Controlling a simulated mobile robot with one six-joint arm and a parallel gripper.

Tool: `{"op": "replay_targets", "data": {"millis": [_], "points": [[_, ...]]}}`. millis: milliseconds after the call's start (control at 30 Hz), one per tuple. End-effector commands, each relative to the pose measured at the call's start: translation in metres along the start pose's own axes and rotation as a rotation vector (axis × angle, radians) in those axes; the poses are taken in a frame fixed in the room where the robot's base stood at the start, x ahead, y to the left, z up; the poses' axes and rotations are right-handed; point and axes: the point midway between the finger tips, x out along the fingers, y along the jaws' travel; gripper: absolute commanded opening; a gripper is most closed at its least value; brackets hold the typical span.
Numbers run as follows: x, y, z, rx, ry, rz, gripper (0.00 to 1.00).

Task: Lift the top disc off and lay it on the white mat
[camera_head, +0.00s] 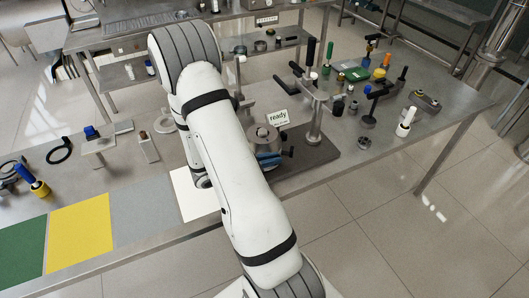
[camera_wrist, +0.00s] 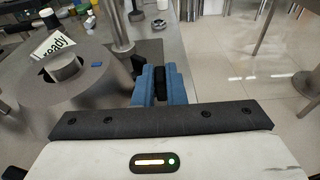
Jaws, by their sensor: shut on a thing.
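The disc separator stands left of the post, a grey round body whose broad top disc (camera_wrist: 35,88) has a raised round hub (camera_wrist: 65,67). In the head view its top (camera_head: 262,133) shows just right of my arm. My gripper (camera_wrist: 159,84), with blue fingers, is beside the disc's right edge in the wrist view. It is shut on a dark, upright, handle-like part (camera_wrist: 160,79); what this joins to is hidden. In the head view the blue fingers (camera_head: 268,159) show at the separator's front. The white mat (camera_head: 196,205) lies left of the separator, partly behind my arm.
A "ready" sign (camera_head: 277,117) stands behind the separator. A metal post (camera_head: 315,122) rises to its right on the dark base plate (camera_head: 318,157). Tools crowd the bench's right side. Yellow (camera_head: 80,232) and green (camera_head: 22,247) mats lie at left, with a grey one beside the white mat.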

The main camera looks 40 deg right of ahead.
Motion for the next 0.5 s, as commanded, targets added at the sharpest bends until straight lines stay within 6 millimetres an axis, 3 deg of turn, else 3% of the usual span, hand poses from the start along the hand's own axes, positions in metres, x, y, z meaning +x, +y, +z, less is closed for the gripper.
{"op": "replay_targets", "data": {"millis": [500], "points": [[-0.007, 0.001, 0.032, 0.002, 0.0, 0.002, 0.0]]}}
